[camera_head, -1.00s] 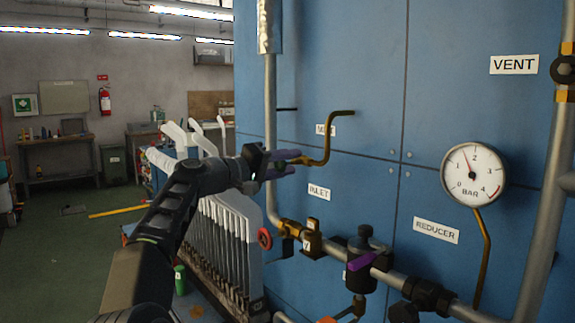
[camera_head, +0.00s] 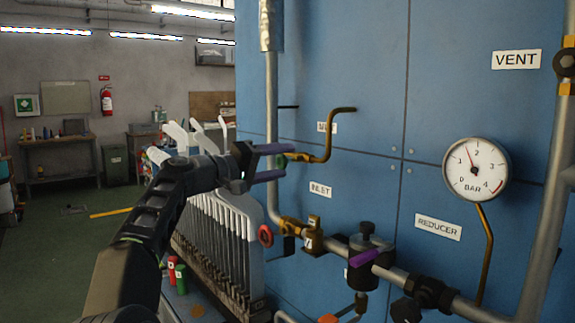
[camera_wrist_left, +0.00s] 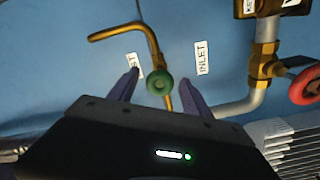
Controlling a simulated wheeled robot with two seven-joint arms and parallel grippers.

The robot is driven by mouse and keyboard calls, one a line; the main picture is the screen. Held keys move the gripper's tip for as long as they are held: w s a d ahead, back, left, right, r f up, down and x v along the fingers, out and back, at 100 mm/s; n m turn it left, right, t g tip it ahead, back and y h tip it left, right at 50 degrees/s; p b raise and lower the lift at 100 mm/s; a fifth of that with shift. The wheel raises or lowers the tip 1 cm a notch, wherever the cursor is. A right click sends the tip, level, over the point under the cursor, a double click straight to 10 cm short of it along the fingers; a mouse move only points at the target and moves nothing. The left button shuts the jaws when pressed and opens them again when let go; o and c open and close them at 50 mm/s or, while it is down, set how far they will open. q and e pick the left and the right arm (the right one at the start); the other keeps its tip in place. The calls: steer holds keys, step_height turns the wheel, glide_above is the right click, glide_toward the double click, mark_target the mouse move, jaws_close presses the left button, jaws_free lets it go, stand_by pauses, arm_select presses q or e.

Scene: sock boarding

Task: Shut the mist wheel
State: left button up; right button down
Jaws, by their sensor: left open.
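The mist wheel (camera_wrist_left: 159,82) is a small green handwheel on a brass fitting with a bent brass pipe (camera_head: 330,140). It stands out from the blue panel under a partly hidden label (camera_wrist_left: 133,62). In the head view, only a bit of green (camera_head: 282,160) shows beside the fingers. My left gripper (camera_head: 277,162) is open, with its purple fingers apart. In the left wrist view the wheel appears between the fingertips, one finger on each side. I cannot tell whether either finger touches it. My right gripper is not in view.
A red handwheel (camera_head: 265,236) sits lower on the inlet pipe. A vertical grey pipe (camera_head: 271,140) runs close by the gripper. White-topped boards (camera_head: 225,235) stand below the arm.

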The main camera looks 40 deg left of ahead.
mark_target(278, 162)
arm_select(q)
steer(key=b+v, duration=0.1)
steer(key=v, duration=0.4)
stand_by(0.5)
